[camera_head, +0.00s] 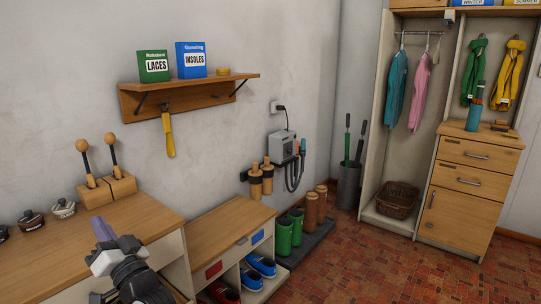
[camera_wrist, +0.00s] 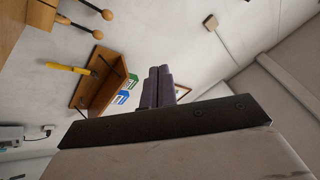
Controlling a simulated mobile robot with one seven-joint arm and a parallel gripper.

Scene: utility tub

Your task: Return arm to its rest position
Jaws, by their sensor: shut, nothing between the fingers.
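My gripper (camera_head: 103,228) is at the lower left of the head view, above the right part of the wooden counter (camera_head: 135,217). Its purple fingers point up and are together, with nothing between them. In the wrist view, the shut fingers (camera_wrist: 157,87) stand in the middle of the picture, and that view is strongly tilted. My arm's dark wrist and light hand show below the fingers in the head view; the rest of the arm is out of frame.
A wall shelf (camera_head: 190,92) holds boxes, with a yellow-handled tool (camera_head: 168,135) hanging below. A wooden block with two knobbed tools (camera_head: 106,187) stands on the counter behind the gripper. A low shoe bench (camera_head: 220,232) is to the right. The red tiled floor (camera_head: 385,260) is clear.

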